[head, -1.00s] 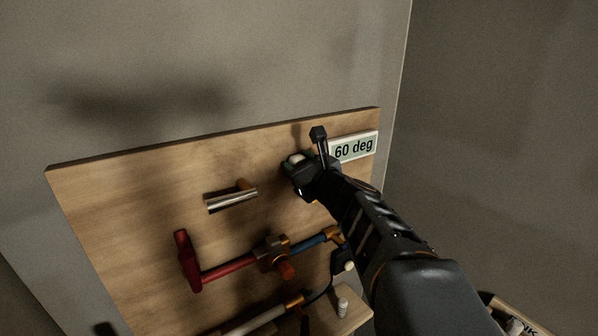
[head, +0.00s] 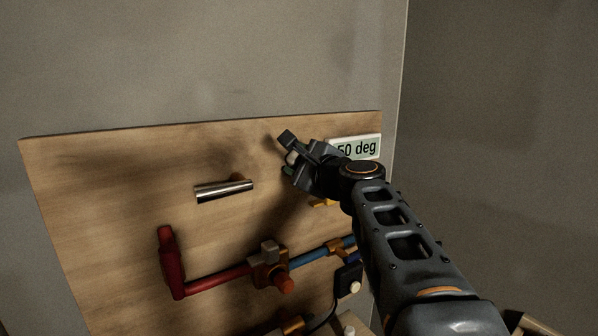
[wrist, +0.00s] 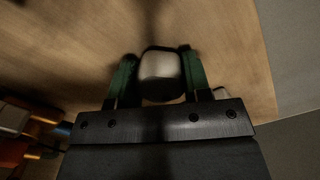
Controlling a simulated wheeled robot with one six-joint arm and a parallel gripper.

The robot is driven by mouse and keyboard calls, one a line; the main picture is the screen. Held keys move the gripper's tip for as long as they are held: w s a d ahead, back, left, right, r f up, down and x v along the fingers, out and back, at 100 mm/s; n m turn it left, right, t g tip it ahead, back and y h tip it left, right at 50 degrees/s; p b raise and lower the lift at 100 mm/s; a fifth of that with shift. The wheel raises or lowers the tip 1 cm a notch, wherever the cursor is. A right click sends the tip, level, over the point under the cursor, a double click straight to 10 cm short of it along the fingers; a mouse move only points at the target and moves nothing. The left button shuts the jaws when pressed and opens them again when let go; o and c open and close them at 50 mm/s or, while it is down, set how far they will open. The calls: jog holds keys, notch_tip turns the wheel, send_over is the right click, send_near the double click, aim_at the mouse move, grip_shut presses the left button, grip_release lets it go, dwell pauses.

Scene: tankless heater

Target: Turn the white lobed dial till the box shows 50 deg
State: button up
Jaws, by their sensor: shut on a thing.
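The white dial (wrist: 161,68) sits between the two green-padded fingers of my gripper (wrist: 158,80) in the wrist view. In the head view my gripper (head: 291,160) is at the upper right of the wooden board, shut on the dial, and hides most of it; a small pale part of the dial (head: 292,157) shows. The dial's lobes cannot be made out. The box (head: 358,148) just right of my gripper reads 50 deg, its left end partly covered by my gripper.
The wooden board (head: 110,165) carries a metal bar handle (head: 223,189) left of my gripper. Below are a red pipe (head: 215,280), an orange-brown valve (head: 268,267) and a blue pipe (head: 308,257). The board's upper left is clear.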

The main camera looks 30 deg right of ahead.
jog(key=shift+n, duration=0.3)
dwell(0.4)
jog(key=o, duration=0.9)
